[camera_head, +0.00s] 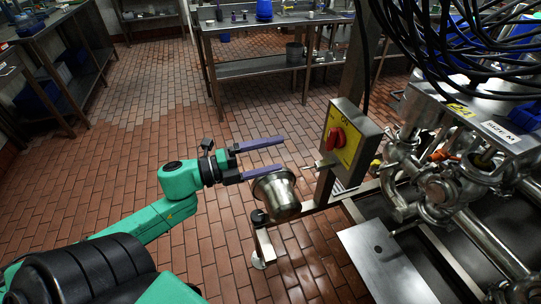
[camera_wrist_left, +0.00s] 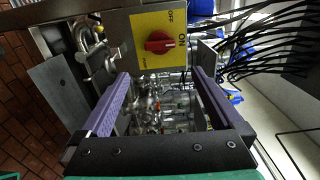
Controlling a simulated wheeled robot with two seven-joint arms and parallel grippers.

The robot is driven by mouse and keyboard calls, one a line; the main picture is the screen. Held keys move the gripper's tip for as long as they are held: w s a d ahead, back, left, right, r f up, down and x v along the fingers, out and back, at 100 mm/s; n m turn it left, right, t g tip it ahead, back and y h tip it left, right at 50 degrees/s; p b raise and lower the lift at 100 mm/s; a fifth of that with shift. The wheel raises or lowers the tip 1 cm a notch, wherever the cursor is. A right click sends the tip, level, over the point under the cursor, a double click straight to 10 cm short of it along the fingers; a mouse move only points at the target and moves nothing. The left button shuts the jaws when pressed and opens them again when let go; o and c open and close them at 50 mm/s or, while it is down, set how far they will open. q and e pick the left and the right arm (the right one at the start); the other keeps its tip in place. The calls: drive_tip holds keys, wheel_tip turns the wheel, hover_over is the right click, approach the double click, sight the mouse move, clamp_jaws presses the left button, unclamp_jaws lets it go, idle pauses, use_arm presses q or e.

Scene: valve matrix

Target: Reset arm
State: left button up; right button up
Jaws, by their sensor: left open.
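My left gripper (camera_head: 262,158) is open and empty in the head view, its two purple fingers pointing right toward the yellow switch box. In the left wrist view its fingers (camera_wrist_left: 160,105) stand wide apart. The switch box (camera_head: 349,143) carries a red knob (camera_head: 336,138) and sits on a post a short way right of the fingertips. In the left wrist view the red knob (camera_wrist_left: 159,42) shows on the yellow plate (camera_wrist_left: 165,20), beyond the fingers, with ON and OFF lettering. My green left arm (camera_head: 150,226) reaches in from the lower left. My right gripper is out of view.
Steel valves and pipes (camera_head: 440,185) with black cables (camera_head: 455,45) fill the right side. A steel workbench (camera_head: 265,22) stands at the back. The tiled floor (camera_head: 130,140) at left is clear.

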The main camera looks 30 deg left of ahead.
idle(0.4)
use_arm(q)
drive_tip(key=w+a+f+n+t+y, duration=0.2)
drive_tip(key=a+f+n+y, duration=0.55)
drive_tip(key=a+f, duration=0.4)
drive_tip(key=s+a+f+n+g+y, duration=0.2)
drive_tip(key=s+f+n, duration=0.1)
drive_tip(key=f, duration=0.4)
drive_tip(key=s+a+f+n+g+y+p, duration=0.1)
drive_tip(key=s+a+f+n, duration=0.15)
drive_tip(key=f, duration=0.55)
drive_tip(key=s+a+f+n+g+y, duration=0.2)
drive_tip(key=f+n, duration=0.2)
drive_tip(key=f, duration=0.3)
drive_tip(key=s+d+f+n+g, duration=0.4)
drive_tip(key=s+f, duration=0.5)
drive_tip(key=f, duration=0.3)
drive_tip(key=s+d+f+n+g, duration=0.1)
drive_tip(key=s+d+f+g, duration=0.2)
drive_tip(key=s+d+f, duration=0.2)
drive_tip(key=s+d+f+n+g+p, duration=0.1)
drive_tip(key=s+d+f, duration=0.4)
drive_tip(key=s, duration=0.6)
drive_tip(key=shift+s+d+f+n+g+h, duration=0.25)
drive_tip(key=shift+s+d+n+g+h, duration=0.2)
drive_tip(key=shift+g, duration=0.45)
drive_tip(key=shift+w, duration=0.1)
